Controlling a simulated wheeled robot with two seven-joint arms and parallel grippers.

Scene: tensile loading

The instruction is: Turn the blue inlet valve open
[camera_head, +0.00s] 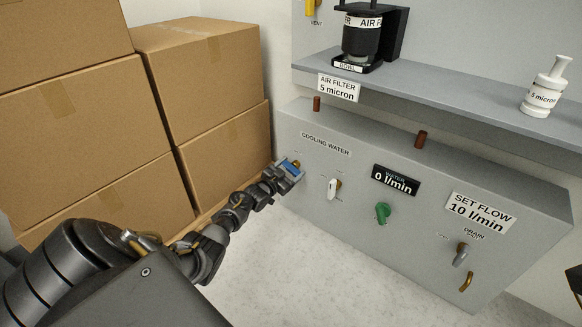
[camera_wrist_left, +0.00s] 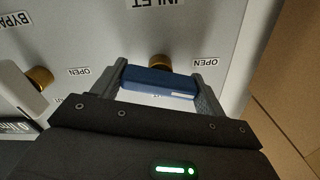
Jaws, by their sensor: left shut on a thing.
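The blue inlet valve handle (camera_wrist_left: 160,80) sits on a brass stem (camera_wrist_left: 159,62) under an INLET label in the left wrist view. It also shows in the head view (camera_head: 291,167) at the left end of the grey panel. My left gripper (camera_wrist_left: 165,86) is shut on the blue handle, one finger at each end of it. The handle lies nearly crosswise in the wrist view, with OPEN labels to both sides of it. In the head view my left gripper (camera_head: 287,174) partly hides the valve. My right gripper is not clearly in view.
A white bypass handle (camera_head: 333,188), a green handle (camera_head: 382,212) and a grey drain handle (camera_head: 461,257) sit along the grey panel (camera_head: 420,230). Cardboard boxes (camera_head: 90,130) are stacked at the left, close to my left arm. A shelf (camera_head: 450,105) juts out above the panel.

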